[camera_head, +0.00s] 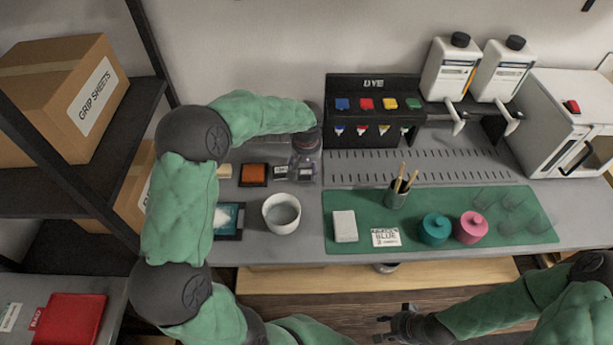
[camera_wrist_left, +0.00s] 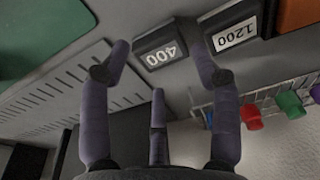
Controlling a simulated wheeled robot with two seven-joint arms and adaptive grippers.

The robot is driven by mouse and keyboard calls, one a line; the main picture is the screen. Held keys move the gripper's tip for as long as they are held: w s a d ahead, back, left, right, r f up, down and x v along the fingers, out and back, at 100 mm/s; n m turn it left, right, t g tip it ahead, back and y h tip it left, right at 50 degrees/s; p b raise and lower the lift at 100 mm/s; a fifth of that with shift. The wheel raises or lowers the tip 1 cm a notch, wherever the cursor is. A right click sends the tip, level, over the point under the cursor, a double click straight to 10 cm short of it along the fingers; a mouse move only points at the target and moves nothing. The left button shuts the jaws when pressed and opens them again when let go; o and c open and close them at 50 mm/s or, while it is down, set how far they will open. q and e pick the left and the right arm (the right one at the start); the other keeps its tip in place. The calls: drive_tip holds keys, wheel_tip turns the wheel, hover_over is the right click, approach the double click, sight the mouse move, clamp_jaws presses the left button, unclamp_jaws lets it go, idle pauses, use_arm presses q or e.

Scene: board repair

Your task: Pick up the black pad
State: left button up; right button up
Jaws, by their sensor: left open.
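A black pad with a white "400" label (camera_wrist_left: 165,51) lies on the grey bench and shows between the fingers in the left wrist view. In the head view this pad (camera_head: 305,174) is partly covered by my left gripper (camera_head: 304,160). The gripper is above it, open and empty. In the left wrist view its fingers (camera_wrist_left: 156,60) spread to either side of the pad; I cannot tell whether they touch it. A similar dark pad labelled "1200" (camera_wrist_left: 236,36) lies beside it. My right gripper (camera_head: 385,326) is open and empty, in front of the bench.
An orange pad (camera_head: 253,173) lies left of the dark pads. A white bowl (camera_head: 282,212) stands nearer the front.

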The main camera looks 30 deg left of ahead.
sight(307, 172)
use_arm(q)
drive_tip(key=f, duration=0.1)
drive_tip(key=f+b, duration=0.1)
drive_tip(key=f, duration=0.1)
drive_tip(key=w+f+b, duration=0.1)
drive_tip(key=shift+a+f, duration=0.15)
drive_tip(key=shift+a, duration=0.1)
drive_tip(key=c, duration=0.7)
drive_tip(key=shift+c, duration=0.2)
drive_tip(key=shift+r+p, duration=0.35)
drive_tip(key=shift+r, duration=0.25)
wheel_tip(307, 172, up, 2)
drive_tip(key=shift+r+p, duration=0.1)
drive_tip(key=shift+p, duration=0.3)
drive_tip(key=s+d+r+p, duration=0.5)
drive_tip(key=s+d+r, duration=0.3)
drive_tip(key=d, duration=0.3)
drive_tip(key=shift+s+r, duration=0.4)
drive_tip(key=shift+r, duration=0.5)
